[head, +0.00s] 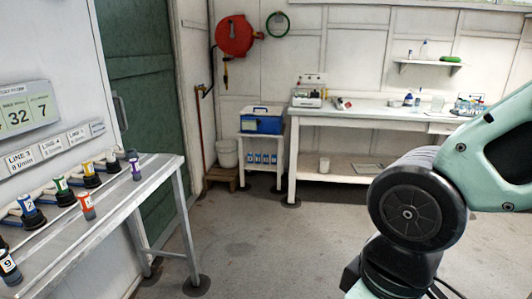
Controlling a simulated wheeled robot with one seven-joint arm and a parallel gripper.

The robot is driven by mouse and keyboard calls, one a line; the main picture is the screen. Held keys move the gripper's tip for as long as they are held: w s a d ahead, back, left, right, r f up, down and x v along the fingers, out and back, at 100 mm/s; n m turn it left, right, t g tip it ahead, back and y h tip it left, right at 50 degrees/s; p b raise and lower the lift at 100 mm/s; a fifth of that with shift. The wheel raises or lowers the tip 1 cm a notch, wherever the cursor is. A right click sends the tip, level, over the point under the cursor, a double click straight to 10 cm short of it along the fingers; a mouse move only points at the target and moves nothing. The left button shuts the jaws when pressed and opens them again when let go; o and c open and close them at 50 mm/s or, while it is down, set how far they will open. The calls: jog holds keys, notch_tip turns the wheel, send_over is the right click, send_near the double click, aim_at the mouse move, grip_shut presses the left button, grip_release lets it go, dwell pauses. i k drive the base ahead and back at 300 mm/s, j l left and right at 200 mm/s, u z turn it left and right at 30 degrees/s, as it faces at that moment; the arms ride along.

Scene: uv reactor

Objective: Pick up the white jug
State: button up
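A larger white bucket-like container (228,154) stands on a wooden pallet at the back, left of the blue box. My gripper is out of view. Only links of my arm show at the right, and they cover part of the floor and the bench's right side.
The far workbench (370,113) carries instruments and glassware. A blue box (262,122) sits on a small stand. At left, a grey table (127,190) holds several colour-labelled bottles. A green door (150,90) is behind it. The middle floor (255,235) is clear.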

aim_at(324, 165)
jog(key=i, duration=0.7)
jog(key=i+j+z, duration=0.15)
jog(key=i, duration=0.5)
jog(key=i+j, duration=0.1)
jog(key=i, duration=0.6)
jog(key=i+l+u, duration=0.35)
jog(key=i+l, duration=1.25)
jog(key=i+l+u, duration=0.15)
jog(key=l+u, duration=0.15)
jog(key=l, duration=0.65)
jog(key=l+u, duration=0.3)
jog(key=l, duration=0.7)
jog(key=i, duration=0.05)
